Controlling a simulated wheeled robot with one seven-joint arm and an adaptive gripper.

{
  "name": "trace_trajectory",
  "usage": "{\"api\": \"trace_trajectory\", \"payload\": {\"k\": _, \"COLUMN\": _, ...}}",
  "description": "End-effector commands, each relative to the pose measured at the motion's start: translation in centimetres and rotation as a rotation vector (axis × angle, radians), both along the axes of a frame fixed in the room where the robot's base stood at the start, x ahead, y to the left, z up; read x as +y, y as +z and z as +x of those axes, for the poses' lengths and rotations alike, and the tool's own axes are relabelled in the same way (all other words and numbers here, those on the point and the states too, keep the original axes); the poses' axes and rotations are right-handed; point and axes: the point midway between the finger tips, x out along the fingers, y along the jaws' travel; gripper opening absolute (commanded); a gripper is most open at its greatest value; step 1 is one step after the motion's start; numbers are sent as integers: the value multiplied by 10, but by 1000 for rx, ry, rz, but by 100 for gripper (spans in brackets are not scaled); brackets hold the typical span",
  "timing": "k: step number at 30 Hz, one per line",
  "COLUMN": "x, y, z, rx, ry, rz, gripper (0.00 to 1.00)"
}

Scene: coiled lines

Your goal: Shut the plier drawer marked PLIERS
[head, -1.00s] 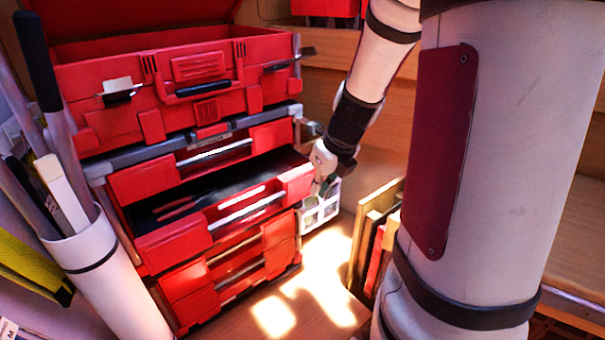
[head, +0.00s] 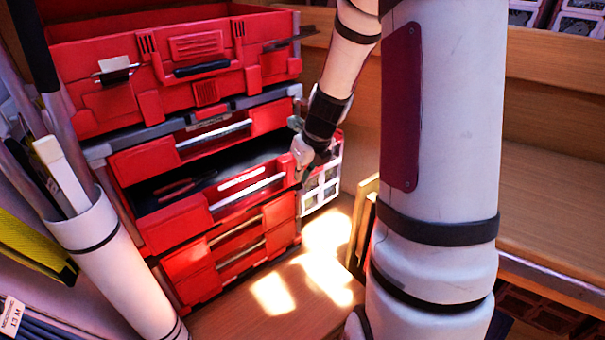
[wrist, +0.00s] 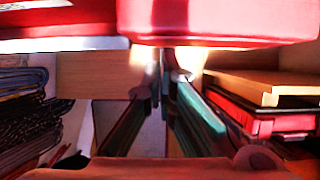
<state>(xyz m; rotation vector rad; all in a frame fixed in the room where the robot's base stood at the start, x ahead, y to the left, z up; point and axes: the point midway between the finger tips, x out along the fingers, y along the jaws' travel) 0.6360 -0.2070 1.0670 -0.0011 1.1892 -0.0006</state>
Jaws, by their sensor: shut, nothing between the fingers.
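The plier drawer (head: 175,224) is the open middle drawer of a red tool chest and stands partly out. Red-handled pliers (head: 176,187) lie in its dark inside. No PLIERS lettering can be read. My gripper (head: 301,176) is at the right end of the drawer front, shut and empty. In the wrist view the fingers (wrist: 167,58) reach up to the lower edge of a red front (wrist: 220,22); they look to be against it, but exact contact is hard to tell.
A shallower drawer (head: 135,162) above it and the drawers below (head: 187,262) look shut. A white tube of long tools (head: 115,262) stands at the left front. A white rack (head: 320,187) is right of the chest. Sunlit wooden floor (head: 235,312) lies clear in front.

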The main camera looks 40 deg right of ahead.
Motion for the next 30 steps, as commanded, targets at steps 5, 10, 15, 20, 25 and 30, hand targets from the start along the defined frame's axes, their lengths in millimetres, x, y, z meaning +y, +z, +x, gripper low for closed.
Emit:
{"api": "trace_trajectory", "payload": {"k": 5, "x": 0, "y": -1, "z": 9, "rx": -1, "ry": 2, "rz": 0, "gripper": 0}}
{"api": "trace_trajectory", "payload": {"k": 10, "x": 1, "y": -3, "z": 39, "rx": -1, "ry": 5, "rz": -1, "gripper": 0}}
{"api": "trace_trajectory", "payload": {"k": 15, "x": 2, "y": -3, "z": 75, "rx": -1, "ry": 6, "rz": -1, "gripper": 0}}
{"api": "trace_trajectory", "payload": {"k": 20, "x": 0, "y": -2, "z": 104, "rx": -1, "ry": 3, "rz": -1, "gripper": 0}}
{"api": "trace_trajectory", "payload": {"k": 25, "x": -1, "y": 0, "z": 116, "rx": -1, "ry": 0, "rz": 0, "gripper": 0}}
{"api": "trace_trajectory", "payload": {"k": 30, "x": -3, "y": 1, "z": 114, "rx": -2, "ry": -1, "rz": 3, "gripper": 0}}
